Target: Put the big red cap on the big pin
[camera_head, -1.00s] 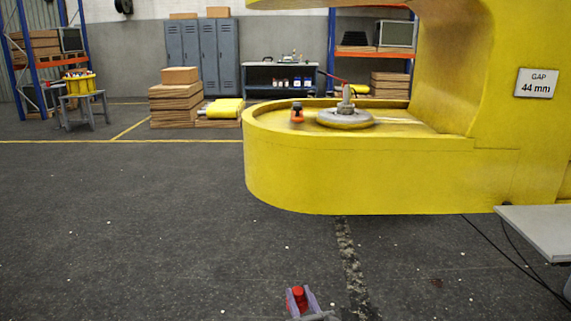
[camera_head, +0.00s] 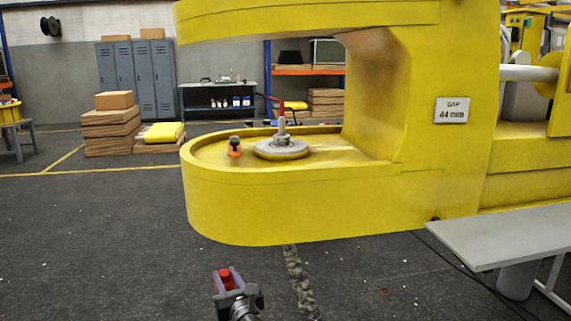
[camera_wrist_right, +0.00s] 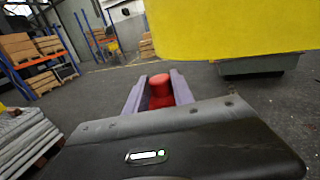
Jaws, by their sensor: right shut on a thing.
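The big red cap (camera_head: 224,277) is held between the fingers of my right gripper (camera_head: 228,283), low in the head view, in front of the yellow boom. In the right wrist view the red cap (camera_wrist_right: 160,88) sits between the two grey-purple fingers (camera_wrist_right: 157,96). A grey upright pin (camera_head: 282,131) stands on a round grey disc (camera_head: 281,149) in the boom's lower jaw, beyond and above my right gripper in the picture. The cap is well apart from the pin. My left gripper is not in view.
The yellow boom's lower jaw (camera_head: 290,205) has a raised rim, and its upper jaw (camera_head: 300,22) overhangs it. A small orange and black object (camera_head: 234,147) stands left of the disc. A grey bench (camera_head: 500,235) is at right. The floor at left is open.

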